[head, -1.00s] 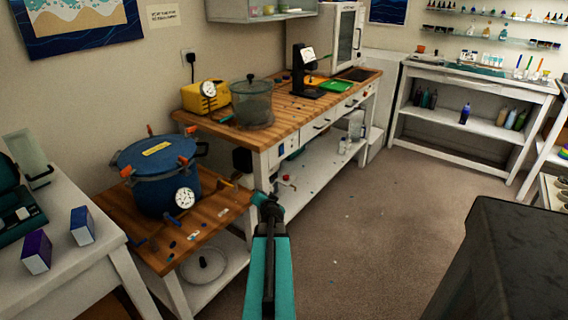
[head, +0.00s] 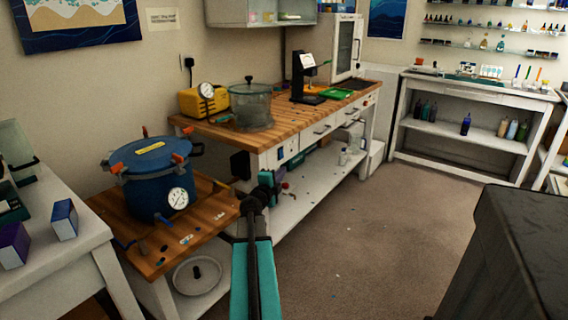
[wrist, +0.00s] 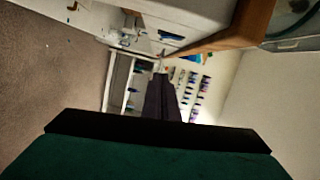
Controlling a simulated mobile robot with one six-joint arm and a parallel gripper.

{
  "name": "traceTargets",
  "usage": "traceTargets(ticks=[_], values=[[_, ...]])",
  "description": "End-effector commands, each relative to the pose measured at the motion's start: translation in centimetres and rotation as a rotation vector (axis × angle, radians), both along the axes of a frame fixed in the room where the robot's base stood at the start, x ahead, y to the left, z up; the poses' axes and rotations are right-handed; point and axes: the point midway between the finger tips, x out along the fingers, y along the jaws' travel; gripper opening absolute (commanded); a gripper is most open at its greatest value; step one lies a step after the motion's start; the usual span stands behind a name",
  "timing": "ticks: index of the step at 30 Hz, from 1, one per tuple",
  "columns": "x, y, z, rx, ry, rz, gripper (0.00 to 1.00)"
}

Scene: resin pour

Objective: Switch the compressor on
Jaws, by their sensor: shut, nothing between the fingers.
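My gripper (wrist: 161,98) shows in the wrist view as two dark fingers close together, shut and empty, pointing along the bench towards the far shelves. In the head view my arm reaches up to the left front corner of the wooden workbench (head: 305,112); the fingertips are not clear there. I cannot single out the compressor for certain. A yellow unit with a round gauge (head: 205,100) stands on the bench. A panel with a small blue part (head: 281,153) sits on the bench front; its state is unreadable. A black block (head: 240,165) is by the bench's left end.
A blue pressure pot (head: 152,185) with orange clamps stands on a low wooden table left of my arm. A clear lidded chamber (head: 251,105) is on the bench. A dark cabinet (head: 515,250) stands at right.

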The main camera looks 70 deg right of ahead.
Motion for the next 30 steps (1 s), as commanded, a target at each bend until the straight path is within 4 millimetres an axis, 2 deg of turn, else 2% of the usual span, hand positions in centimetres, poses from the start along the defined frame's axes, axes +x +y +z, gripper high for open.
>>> traceTargets(ticks=[8,14,30], values=[[-0.1,-0.2,0.0,0.0,0.003,0.0,0.0],[-0.1,-1.2,-0.1,0.0,0.003,0.0,0.0],[-0.2,-6.1,-0.3,0.0,0.003,-0.001,0.0]])
